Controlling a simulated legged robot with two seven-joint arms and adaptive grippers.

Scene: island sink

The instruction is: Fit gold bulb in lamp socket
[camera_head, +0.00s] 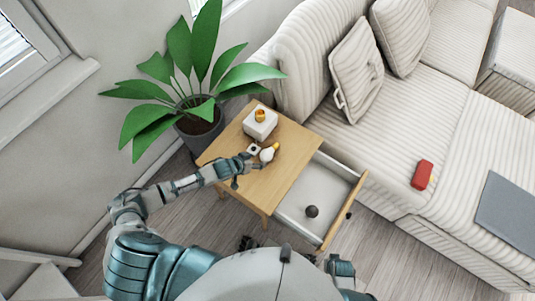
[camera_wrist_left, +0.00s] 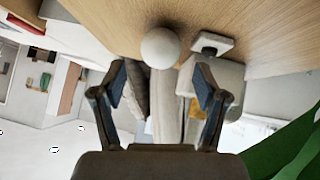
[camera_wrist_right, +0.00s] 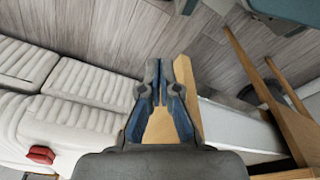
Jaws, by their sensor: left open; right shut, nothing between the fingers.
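A pale round bulb with a gold end (camera_head: 268,154) lies on the wooden side table (camera_head: 285,160). In the left wrist view its white globe (camera_wrist_left: 160,47) shows just beyond the fingertips. A white block lamp (camera_head: 258,124) with a gold piece (camera_head: 260,115) on top stands farther back; I cannot tell whether that piece is a bulb or a socket. My right gripper (camera_wrist_right: 162,84) is shut and empty.
A small white square piece with a dark centre (camera_head: 253,149) lies beside the bulb. The drawer (camera_head: 296,187) is pulled out, with a dark round object (camera_head: 312,211) inside. A plant (camera_head: 200,110) stands left, a sofa (camera_head: 440,110) right.

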